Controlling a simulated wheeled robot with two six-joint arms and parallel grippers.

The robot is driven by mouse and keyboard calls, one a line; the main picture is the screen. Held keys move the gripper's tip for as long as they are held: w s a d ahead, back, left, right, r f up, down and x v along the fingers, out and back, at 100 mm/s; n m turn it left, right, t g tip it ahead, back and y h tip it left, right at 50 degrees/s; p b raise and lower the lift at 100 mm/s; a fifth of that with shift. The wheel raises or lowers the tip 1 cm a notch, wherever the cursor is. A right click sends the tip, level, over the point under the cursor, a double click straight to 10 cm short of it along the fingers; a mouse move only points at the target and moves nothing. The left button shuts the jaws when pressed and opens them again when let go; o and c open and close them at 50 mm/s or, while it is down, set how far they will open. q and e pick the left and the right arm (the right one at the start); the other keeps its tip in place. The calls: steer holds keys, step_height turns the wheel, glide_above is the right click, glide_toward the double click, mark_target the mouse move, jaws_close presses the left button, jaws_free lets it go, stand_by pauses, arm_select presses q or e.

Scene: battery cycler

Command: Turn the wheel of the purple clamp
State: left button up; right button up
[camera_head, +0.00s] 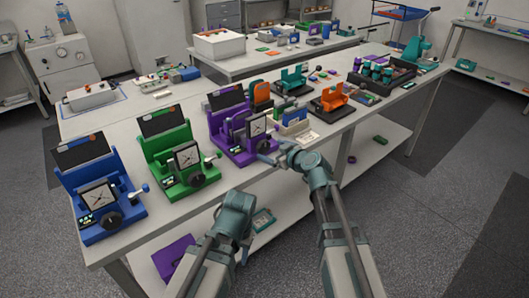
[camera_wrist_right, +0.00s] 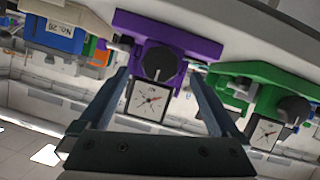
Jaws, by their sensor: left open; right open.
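The purple clamp (camera_head: 226,112) stands on the table with an upright dark panel and a dial gauge (camera_head: 256,127). Its black wheel (camera_wrist_right: 160,62) shows in the right wrist view, upside down above the white dial (camera_wrist_right: 146,100). My right gripper (camera_head: 268,149) is open at the front right of the purple clamp. In the right wrist view its fingers (camera_wrist_right: 159,76) lie on either side of the dial and wheel in the picture; contact cannot be told. My left gripper (camera_head: 245,252) is open, low in front of the table, away from the clamp; its fingertips are hard to see.
A green clamp (camera_head: 168,145) and a blue clamp (camera_head: 84,185) stand left of the purple one. Orange (camera_head: 332,97) and teal (camera_head: 294,77) devices stand to its right. The table's front edge runs below the clamps, above a lower shelf (camera_head: 345,150).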

mark_target(265, 147)
steer(key=shift+b+x, duration=0.8)
steer(key=shift+x, duration=2)
steer(key=c, duration=1.4)
